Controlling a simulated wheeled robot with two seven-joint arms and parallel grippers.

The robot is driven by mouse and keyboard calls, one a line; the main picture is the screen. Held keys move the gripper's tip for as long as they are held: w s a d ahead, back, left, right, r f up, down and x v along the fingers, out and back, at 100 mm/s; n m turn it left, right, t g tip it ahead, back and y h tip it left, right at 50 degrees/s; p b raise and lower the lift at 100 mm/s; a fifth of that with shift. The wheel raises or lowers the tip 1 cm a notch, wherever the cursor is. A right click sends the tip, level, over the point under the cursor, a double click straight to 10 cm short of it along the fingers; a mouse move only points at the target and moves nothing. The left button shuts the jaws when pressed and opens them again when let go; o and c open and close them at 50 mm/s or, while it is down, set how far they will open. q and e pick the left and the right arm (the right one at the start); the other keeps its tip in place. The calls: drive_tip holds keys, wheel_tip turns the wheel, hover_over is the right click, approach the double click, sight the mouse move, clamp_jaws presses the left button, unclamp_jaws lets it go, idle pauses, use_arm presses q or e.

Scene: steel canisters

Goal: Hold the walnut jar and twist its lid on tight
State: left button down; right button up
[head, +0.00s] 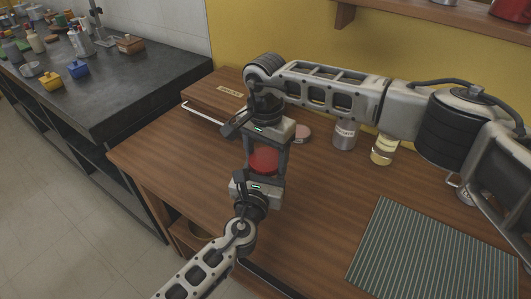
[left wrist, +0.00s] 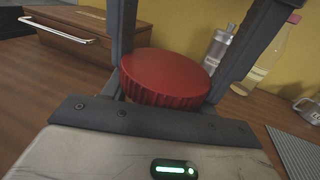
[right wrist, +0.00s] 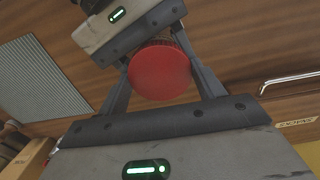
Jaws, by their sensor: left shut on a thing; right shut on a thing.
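The ribbed red lid (head: 264,161) sits between my two facing grippers above the wooden table. The walnut jar's body is hidden by the lid and the grippers. My right gripper (head: 265,150) comes from the back and is shut, with its fingers on either side of the lid. My left gripper (head: 265,174) comes from the front and is shut around the same spot. The lid also shows between the fingers in the left wrist view (left wrist: 166,76) and in the right wrist view (right wrist: 160,71). I cannot tell whether it is fully seated.
A wooden box (head: 215,92) with a metal bar handle stands at the back left. A pink round lid (head: 303,133), a grey canister (head: 345,134) and a pale yellow bottle (head: 383,151) stand behind. A striped mat (head: 430,250) lies at right. The table's left part is clear.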

drive_tip(key=m, duration=0.3)
drive_tip(key=o, duration=1.1)
drive_tip(key=shift+r, duration=2.3)
drive_tip(key=shift+o, duration=1.1)
